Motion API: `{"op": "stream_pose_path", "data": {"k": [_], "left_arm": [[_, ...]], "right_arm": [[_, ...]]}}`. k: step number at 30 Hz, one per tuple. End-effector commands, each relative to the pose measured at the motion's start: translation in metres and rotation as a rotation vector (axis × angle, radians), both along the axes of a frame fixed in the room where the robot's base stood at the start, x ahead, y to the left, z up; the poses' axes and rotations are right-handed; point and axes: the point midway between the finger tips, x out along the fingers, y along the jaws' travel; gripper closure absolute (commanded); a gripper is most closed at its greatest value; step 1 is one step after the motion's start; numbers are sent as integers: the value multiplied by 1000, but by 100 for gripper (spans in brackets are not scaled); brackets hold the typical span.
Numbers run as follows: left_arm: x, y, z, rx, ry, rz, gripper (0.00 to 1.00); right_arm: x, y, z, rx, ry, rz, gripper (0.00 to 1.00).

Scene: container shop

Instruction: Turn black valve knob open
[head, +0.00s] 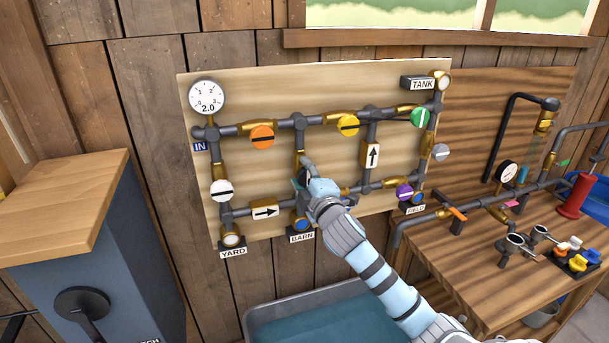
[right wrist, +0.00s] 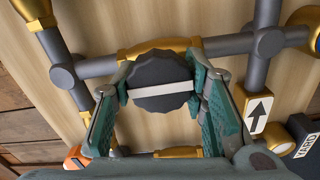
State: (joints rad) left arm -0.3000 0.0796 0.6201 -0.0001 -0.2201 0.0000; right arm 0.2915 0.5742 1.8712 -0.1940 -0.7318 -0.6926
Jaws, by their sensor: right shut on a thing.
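The black valve knob (right wrist: 160,72) shows in the right wrist view as a scalloped disc with a white bar across it. The bar runs roughly along the brass valve body (right wrist: 160,48) and pipe behind it. My right gripper (right wrist: 163,86) is shut on the knob, with a green-padded finger on each side. My left gripper is in neither view.
Orange (head: 262,137), yellow (head: 347,126), green (head: 420,117), white (head: 222,190) and purple (head: 404,193) knobs surround the gripper on the panel. A gauge (head: 207,97) reads 2.0. A blue-grey cabinet (head: 110,260) stands left, a wooden bench (head: 470,270) right.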

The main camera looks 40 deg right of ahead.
Motion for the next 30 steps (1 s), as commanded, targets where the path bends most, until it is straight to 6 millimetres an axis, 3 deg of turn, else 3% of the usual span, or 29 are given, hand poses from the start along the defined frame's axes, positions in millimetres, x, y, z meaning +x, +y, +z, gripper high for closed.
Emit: {"op": "stream_pose_path", "data": {"k": [7, 8, 12, 23, 30], "left_arm": [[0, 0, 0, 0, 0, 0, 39], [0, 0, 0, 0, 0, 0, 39], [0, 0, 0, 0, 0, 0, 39], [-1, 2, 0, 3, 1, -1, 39], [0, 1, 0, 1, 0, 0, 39]], "right_arm": [[0, 0, 0, -2, 0, -1, 88], [0, 0, 0, -2, 1, -1, 59], [0, 0, 0, -1, 0, -1, 39], [-7, 2, -1, -2, 2, -1, 39], [-62, 22, -1, -5, 3, 3, 39]]}}
